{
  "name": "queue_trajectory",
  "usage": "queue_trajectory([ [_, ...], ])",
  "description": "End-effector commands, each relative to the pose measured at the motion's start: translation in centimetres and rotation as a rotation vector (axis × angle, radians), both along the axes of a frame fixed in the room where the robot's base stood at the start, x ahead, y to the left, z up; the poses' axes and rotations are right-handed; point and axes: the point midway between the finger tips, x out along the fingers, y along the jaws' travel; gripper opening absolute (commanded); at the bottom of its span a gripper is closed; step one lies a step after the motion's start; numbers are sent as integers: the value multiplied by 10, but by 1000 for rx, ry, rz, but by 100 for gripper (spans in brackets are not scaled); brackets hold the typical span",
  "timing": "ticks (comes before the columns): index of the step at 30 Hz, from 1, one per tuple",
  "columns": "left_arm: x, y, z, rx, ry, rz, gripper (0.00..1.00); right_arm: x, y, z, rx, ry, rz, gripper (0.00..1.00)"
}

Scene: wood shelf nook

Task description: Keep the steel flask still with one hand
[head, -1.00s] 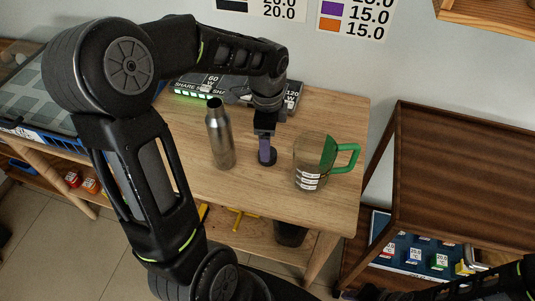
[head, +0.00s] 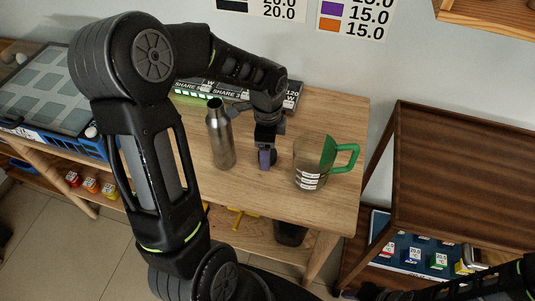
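The steel flask (head: 221,137) stands upright on the wooden table, a brushed metal bottle with a narrower neck and dark mouth. My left gripper (head: 265,160) points down just right of the flask, with a visible gap between them. It shows a purple-grey finger part low over the table. Its fingers overlap from this angle, so I cannot tell whether it is open. My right arm shows only at the bottom right edge, and its gripper is not clearly in view.
A clear measuring jug (head: 309,176) with a green handle stands right of my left gripper. A black power station (head: 291,96) lies at the back of the table. A dark wooden shelf (head: 465,180) stands to the right. The table's front is clear.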

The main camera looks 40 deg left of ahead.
Motion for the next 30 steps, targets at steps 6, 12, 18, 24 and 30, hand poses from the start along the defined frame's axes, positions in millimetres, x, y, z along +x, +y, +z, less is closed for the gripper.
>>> queue_trajectory([
  [6, 0, 0, 0, 0, 0, 0, 53, 0, 0, 0, 0, 0, 0, 36],
  [12, 0, 0, 0, 0, 0, 0, 37, 0, 0, 0, 0, 0, 0, 36],
  [18, 0, 0, 0, 0, 0, 0, 21, 0, 0, 0, 0, 0, 0, 36],
  [24, 0, 0, 0, 0, 0, 0, 8, 0, 0, 0, 0, 0, 0, 36],
  [30, 0, 0, 1, 0, -1, 0, 8, 0, 0, 0, 0, 0, 0, 36],
])
